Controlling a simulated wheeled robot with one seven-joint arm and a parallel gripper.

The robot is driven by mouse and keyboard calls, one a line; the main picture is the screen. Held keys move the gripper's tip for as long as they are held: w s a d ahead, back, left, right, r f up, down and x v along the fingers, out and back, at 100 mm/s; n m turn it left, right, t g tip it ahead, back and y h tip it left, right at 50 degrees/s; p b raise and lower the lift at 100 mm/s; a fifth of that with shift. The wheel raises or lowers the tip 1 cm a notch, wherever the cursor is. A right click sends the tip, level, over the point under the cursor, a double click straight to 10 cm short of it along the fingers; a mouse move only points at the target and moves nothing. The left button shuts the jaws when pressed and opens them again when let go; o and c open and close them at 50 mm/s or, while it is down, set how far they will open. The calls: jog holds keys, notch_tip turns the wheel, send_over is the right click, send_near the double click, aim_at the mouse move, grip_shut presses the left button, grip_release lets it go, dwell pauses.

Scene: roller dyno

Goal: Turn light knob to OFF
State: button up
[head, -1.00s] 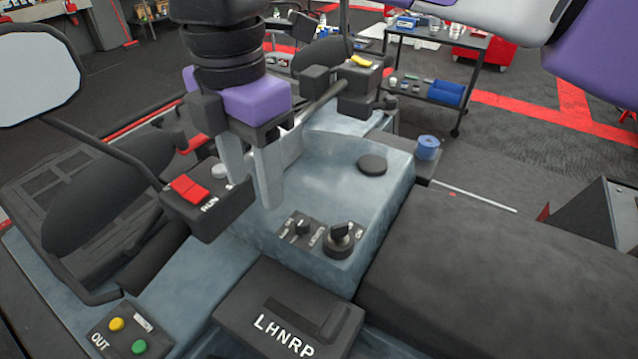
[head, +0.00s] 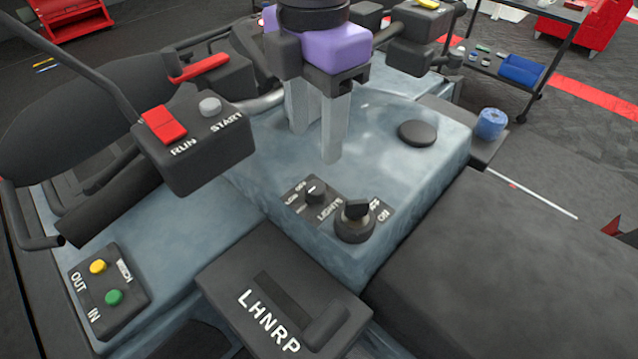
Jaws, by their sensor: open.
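The light knob (head: 355,222) is a round black knob with a raised grip. It sits on a small dark label plate, with LIGHTS to its left and ON to its right, on the grey-blue console (head: 260,155). The smaller label at its upper right is hard to read. A smaller black knob (head: 316,192) sits just left of it. My gripper (head: 317,142) hangs above the console, behind and left of the light knob. Its two pale grey fingers point down, spread apart, with nothing between them. It is apart from both knobs.
A box with a red RUN switch (head: 163,125) and a grey START button (head: 210,107) stands to the left. The LHNRP shifter box (head: 232,280) is in front. A black disc (head: 417,132) and a blue roll (head: 491,123) lie behind. A dark seat (head: 500,270) fills the right.

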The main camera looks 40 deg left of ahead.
aim_at(315, 187)
notch_tip(315, 187, down, 2)
jog(key=shift+f+b, duration=0.25)
jog(key=shift+b, duration=0.45)
jog(key=shift+f, duration=3.75)
grip_shut()
